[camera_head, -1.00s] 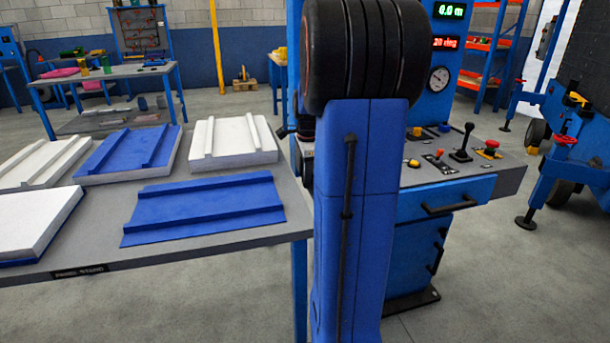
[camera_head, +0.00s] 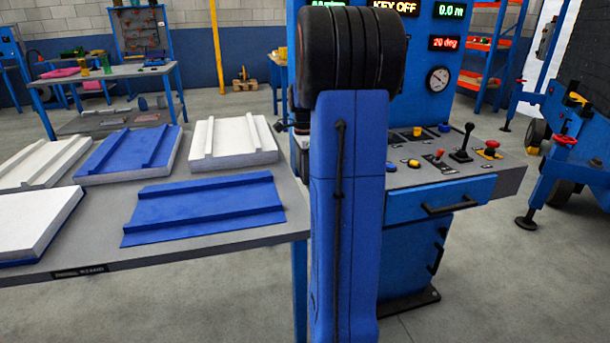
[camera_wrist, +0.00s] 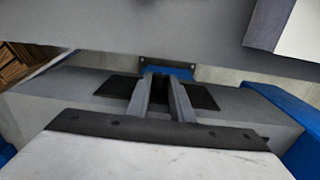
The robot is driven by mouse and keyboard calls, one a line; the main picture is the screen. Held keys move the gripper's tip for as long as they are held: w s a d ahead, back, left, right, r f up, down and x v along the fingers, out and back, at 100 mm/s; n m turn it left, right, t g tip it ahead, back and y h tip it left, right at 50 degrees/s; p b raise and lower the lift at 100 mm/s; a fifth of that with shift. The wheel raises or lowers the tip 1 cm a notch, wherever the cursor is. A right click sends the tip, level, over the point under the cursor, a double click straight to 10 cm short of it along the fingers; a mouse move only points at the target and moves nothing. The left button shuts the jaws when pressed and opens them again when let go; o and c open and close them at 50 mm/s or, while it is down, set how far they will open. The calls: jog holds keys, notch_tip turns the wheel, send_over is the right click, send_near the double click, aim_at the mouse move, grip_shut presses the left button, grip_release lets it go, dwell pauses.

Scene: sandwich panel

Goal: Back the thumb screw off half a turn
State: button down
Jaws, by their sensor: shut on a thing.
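My gripper (camera_wrist: 165,88) shows in the wrist view, its two grey fingers reaching away over a grey surface with dark pads. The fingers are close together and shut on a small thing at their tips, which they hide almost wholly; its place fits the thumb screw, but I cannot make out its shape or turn. A blue part (camera_wrist: 180,72) with a dark strip above it lies just past the fingertips.
A grey table (camera_head: 285,225) with blue and white panels (camera_head: 205,207) stands at the left. A control console (camera_head: 440,172) with a lever, buttons and lit displays stands behind and right of my arm. A blue wheeled frame (camera_head: 560,160) is at the far right. Front-right floor is clear.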

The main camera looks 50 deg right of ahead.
jog(key=g+y, duration=0.1)
jog(key=g, duration=0.2)
jog(key=w+g+y, duration=0.1)
jog(key=shift+d+f+y, duration=0.15)
jog(key=shift+d+y, duration=0.15)
jog(key=shift+d, duration=0.05)
jog(key=shift+g, duration=0.4)
jog(key=c, duration=1.6)
grip_release()
jog(key=shift+v, duration=3.75)
